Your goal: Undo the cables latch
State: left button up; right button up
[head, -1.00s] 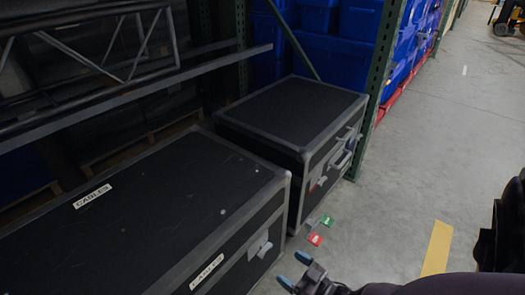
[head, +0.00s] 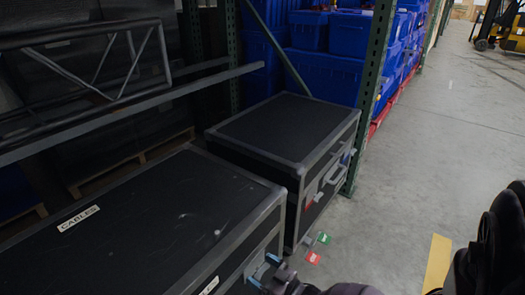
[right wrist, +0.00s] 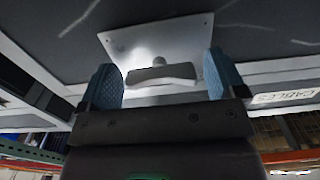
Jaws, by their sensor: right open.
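The black cables case (head: 150,235) with metal edges has a CABLES label (head: 78,218) on its lid and another on its front edge (head: 209,286). The latch is a silver plate with a grey turn handle (right wrist: 160,75) on the case's front, facing the right wrist camera. My right gripper (head: 263,271) is open in front of this latch, its blue fingertips on either side of the handle. In the right wrist view the fingers (right wrist: 164,80) stand apart with the handle between them. I cannot tell whether they touch it. My left gripper is out of view.
A second black case (head: 285,130) stands behind, with latches and a handle on its front. Green (head: 324,238) and red (head: 313,258) tags show near its foot. A green rack post (head: 368,90) and blue totes (head: 330,65) are beyond.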

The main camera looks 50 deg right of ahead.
jog(key=shift+c, duration=0.3)
jog(key=c, duration=0.9)
jog(key=shift+o, duration=0.2)
